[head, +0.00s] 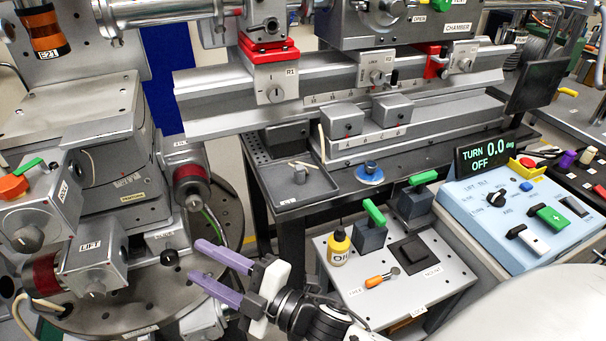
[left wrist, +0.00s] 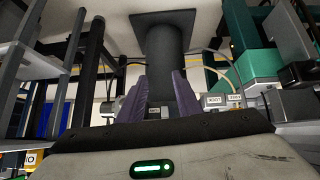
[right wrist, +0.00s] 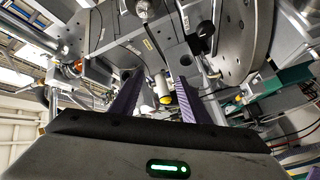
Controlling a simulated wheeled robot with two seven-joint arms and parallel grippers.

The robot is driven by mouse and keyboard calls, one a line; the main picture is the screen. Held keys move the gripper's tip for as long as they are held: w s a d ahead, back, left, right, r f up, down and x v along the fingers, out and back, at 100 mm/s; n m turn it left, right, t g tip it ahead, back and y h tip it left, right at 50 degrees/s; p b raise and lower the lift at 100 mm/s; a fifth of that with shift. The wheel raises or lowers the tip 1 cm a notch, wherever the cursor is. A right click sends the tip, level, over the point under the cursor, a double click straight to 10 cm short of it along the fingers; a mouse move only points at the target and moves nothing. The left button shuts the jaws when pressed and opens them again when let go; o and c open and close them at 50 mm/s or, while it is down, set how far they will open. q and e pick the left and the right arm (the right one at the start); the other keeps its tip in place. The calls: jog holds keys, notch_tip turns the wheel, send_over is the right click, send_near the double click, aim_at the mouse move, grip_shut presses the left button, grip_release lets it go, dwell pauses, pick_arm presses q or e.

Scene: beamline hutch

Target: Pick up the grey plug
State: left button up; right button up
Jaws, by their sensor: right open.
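No part is clearly labelled as the grey plug. The likeliest candidates in the head view are two dark grey blocks with green handles. The nearer block (head: 371,237) stands upright on the small pale stand (head: 345,297), beside a yellow bottle (head: 339,247). The farther block (head: 415,204) stands at the stand's back edge. My right gripper (head: 193,259) has its purple fingers apart and empty, well left of both blocks. In the left wrist view, my left gripper (left wrist: 157,88) has its fingers apart, with a dark column (left wrist: 165,50) behind them. The head view does not show it.
A flat black square pad (head: 409,252) and an orange-handled lever (head: 380,280) are on the stand. A blue control box (head: 470,205) is at the right. A round motor stage (head: 110,300) crowds the left. A grey tray (head: 290,205) lies behind.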

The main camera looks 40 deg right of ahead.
jog(key=s+a+r+n+g+y, duration=0.1)
jog(key=a+r+n+g+y, duration=0.7)
jog(key=n, duration=1)
jog(key=n+g+h+b, duration=0.3)
jog(key=n+g+h, duration=0.2)
jog(key=n+h, duration=1.95)
send_near(300, 167)
jog(key=d+n+y, duration=0.3)
jog(key=n+y, duration=0.1)
jog(key=y, duration=0.1)
jog(key=d+f, duration=0.1)
jog(key=w+d+f, duration=0.1)
jog(key=shift+f, duration=0.35)
jog(key=x, duration=0.5)
jog(key=shift+w+f+b, duration=0.25)
jog(key=shift+f+b, duration=0.05)
jog(key=shift+f, duration=0.05)
pick_arm(q)
jog(key=shift+w+d+f, duration=0.2)
jog(key=shift+d+f, duration=0.05)
jog(key=shift+f, duration=0.25)
jog(key=shift+w+d+f, duration=0.15)
jog(key=shift+d+f, duration=0.05)
jog(key=shift+f, duration=0.3)
